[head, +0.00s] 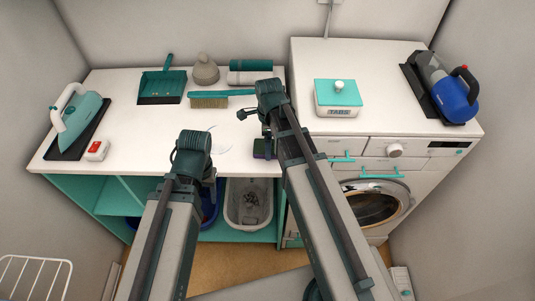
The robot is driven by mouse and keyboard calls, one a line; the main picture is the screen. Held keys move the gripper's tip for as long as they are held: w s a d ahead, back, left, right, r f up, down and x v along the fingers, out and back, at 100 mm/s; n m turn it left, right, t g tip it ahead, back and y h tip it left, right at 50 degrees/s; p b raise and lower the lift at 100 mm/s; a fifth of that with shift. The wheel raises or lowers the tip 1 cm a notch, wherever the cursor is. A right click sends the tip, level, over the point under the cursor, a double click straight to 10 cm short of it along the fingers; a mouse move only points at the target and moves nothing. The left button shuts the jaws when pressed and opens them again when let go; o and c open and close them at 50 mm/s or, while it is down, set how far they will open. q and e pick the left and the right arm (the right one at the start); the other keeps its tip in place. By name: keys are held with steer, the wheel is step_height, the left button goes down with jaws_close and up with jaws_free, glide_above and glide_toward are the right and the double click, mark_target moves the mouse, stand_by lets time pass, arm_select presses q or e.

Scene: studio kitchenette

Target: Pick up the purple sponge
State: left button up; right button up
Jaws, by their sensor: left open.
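The purple sponge (263,147) lies near the front edge of the white counter, just left of the washing machine. It looks dark with purple and green parts, and my right arm partly covers it. My left gripper (208,188) is open and hangs at the end of the left arm, in front of the counter edge and to the left of the sponge. My right arm reaches up over the counter beside the sponge. Its wrist end is above and close to the sponge. The right fingertips are not clear, and contact with the sponge cannot be told.
A brush (208,100), dustpan (162,86) and grey dome-shaped item (205,70) stand at the back. An iron (78,115) and a red-switch box (96,151) are at left. A tabs box (338,96) and blue handheld vacuum (449,92) sit on the washing machine (405,140).

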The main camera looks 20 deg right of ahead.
steer(key=shift+f, duration=0.4)
arm_select(q)
steer(key=shift+f, duration=0.25)
arm_select(e)
steer(key=shift+r, duration=0.1)
steer(key=c, duration=1.2)
arm_select(q)
steer(key=shift+r, duration=0.1)
arm_select(e)
steer(key=shift+o, duration=0.2)
steer(key=shift+r, duration=0.1)
